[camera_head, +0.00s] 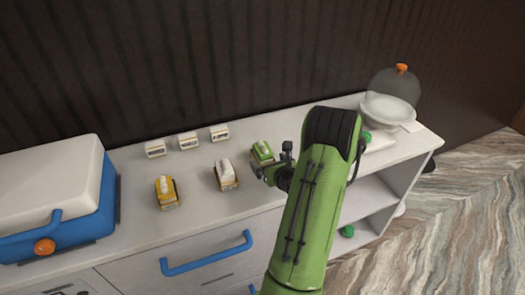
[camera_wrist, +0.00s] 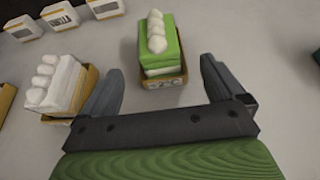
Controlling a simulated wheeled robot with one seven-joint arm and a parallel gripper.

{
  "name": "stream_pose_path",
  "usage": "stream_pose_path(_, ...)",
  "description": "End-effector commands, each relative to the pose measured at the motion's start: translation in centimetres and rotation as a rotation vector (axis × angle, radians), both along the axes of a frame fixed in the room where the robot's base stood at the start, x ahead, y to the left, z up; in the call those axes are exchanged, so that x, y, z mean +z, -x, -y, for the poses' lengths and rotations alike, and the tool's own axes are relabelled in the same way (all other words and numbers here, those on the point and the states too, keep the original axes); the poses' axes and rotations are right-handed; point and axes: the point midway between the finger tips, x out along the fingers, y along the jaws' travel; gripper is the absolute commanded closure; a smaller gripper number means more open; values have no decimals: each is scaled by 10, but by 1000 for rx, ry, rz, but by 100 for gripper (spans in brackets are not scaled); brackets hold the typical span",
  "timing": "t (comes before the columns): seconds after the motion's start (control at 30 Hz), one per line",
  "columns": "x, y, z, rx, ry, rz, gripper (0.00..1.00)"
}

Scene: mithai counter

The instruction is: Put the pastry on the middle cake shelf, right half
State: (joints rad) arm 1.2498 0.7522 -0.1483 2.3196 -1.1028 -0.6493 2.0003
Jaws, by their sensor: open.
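Three pastries stand in a row on the white counter in the head view: a yellow one (camera_head: 166,190), a white one (camera_head: 225,172) and a green one (camera_head: 263,152). Each sits in a small brown holder. In the wrist view, the green pastry (camera_wrist: 158,45) with white cream on top is ahead of my gripper (camera_wrist: 160,82), roughly between the fingers' lines but beyond the tips. My gripper is open and empty. The white pastry (camera_wrist: 55,85) is just left of the left finger. The open shelves (camera_head: 370,205) under the counter's right end are partly hidden by my arm.
Small label cards (camera_head: 188,140) stand behind the pastries. A blue and white cooler box (camera_head: 75,215) is at the left. A glass dome (camera_head: 395,85) with a white plate (camera_head: 385,110) is at the right end. A blue drawer handle (camera_head: 205,255) sticks out in front.

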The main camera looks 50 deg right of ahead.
Motion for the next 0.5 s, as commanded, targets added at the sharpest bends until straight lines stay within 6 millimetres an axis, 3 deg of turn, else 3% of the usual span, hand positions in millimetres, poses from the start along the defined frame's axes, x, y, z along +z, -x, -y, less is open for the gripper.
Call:
stream_pose_path(0.23, -11, -35, 22, 5, 2, 0, 4)
stream_pose_path(0.5, -15, -38, 25, 1, 0, 0, 7)
